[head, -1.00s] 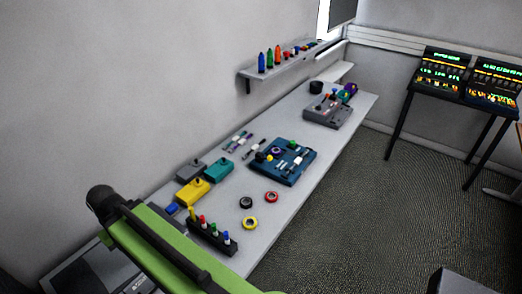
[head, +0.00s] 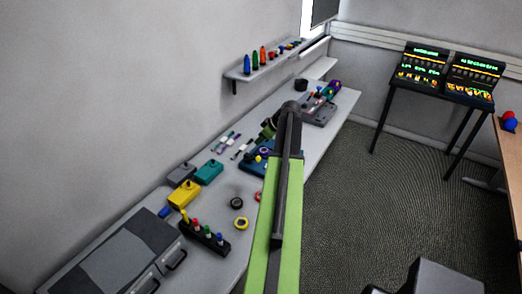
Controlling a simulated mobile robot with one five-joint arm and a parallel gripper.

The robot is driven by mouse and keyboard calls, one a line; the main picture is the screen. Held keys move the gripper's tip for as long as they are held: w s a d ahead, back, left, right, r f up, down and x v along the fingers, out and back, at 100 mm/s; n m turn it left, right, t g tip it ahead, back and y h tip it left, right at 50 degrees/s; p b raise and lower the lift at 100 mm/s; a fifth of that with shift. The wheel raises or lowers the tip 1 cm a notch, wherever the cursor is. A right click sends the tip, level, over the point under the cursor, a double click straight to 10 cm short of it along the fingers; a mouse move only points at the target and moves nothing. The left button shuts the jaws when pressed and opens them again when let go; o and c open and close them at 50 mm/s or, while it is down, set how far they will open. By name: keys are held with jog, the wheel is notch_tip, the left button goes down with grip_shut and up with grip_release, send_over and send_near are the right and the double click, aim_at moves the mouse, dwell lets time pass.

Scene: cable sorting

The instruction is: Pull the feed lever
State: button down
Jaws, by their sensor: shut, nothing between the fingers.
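I cannot tell for sure which part is the feed lever. A dark blue board (head: 254,168) with small coloured parts lies mid-bench, partly hidden by my arm. A grey panel (head: 317,117) with small upright parts, one red-topped, stands farther back. My green and black arm reaches over the bench. Its far end, with my gripper (head: 262,141), is small and dark above the blue board. It looks shut and empty; contact with the board cannot be told.
A rack of coloured pegs (head: 205,237) and a yellow ring (head: 240,223) lie near the front. A grey case (head: 112,254) sits front left. A wall shelf (head: 262,69) holds bottles. A black table (head: 440,95) with lit displays stands right; floor between is clear.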

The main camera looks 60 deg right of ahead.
jog(key=shift+h, duration=0.3)
jog(key=s+d, duration=0.3)
jog(key=shift+r, duration=0.3)
jog(key=shift+w, duration=0.1)
jog(key=b, duration=0.9)
send_over(260, 159)
jog(key=f, duration=0.8)
jog(key=shift+w+a+f, duration=0.2)
jog(key=shift+f, duration=0.1)
notch_tip(260, 159, down, 3)
jog(key=shift+d+r+b, duration=0.1)
jog(key=shift+b, duration=1.15)
jog(key=shift+s+f+b, duration=0.15)
jog(key=shift+f+b, duration=0.15)
jog(key=shift+f, duration=0.05)
jog(key=shift+r, duration=0.1)
